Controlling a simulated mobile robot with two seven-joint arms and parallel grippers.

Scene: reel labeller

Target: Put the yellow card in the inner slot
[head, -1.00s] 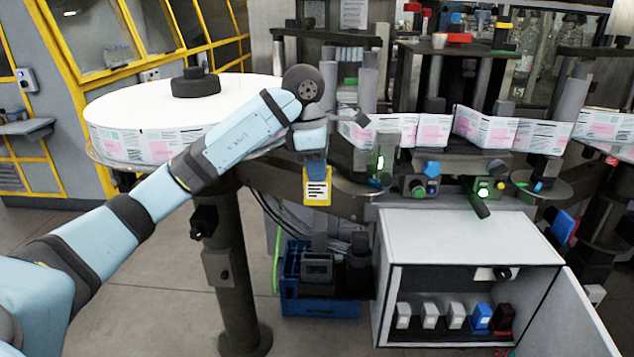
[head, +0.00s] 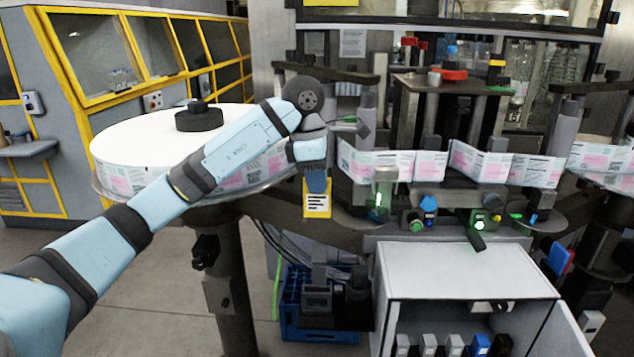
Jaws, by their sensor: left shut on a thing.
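The yellow card (head: 317,206) has a white printed label and hangs upright below my left gripper (head: 316,182). My left gripper is shut on the card's upper part, in front of the labelling machine and right of the big reel. The card's upper edge is hidden by the fingers. I cannot pick out the inner slot for certain in this view. The open grey cabinet (head: 468,268) stands at the lower right, with several small blocks inside, white, blue and dark. Its lower part is cut off by the frame. My right gripper is not in view.
The label reel (head: 130,150) is at the left, under my left arm. A band of labels (head: 400,166) runs across the machine. A blue crate (head: 318,330) with dark devices stands on the floor below the card. The cabinet door (head: 566,335) is open at the right.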

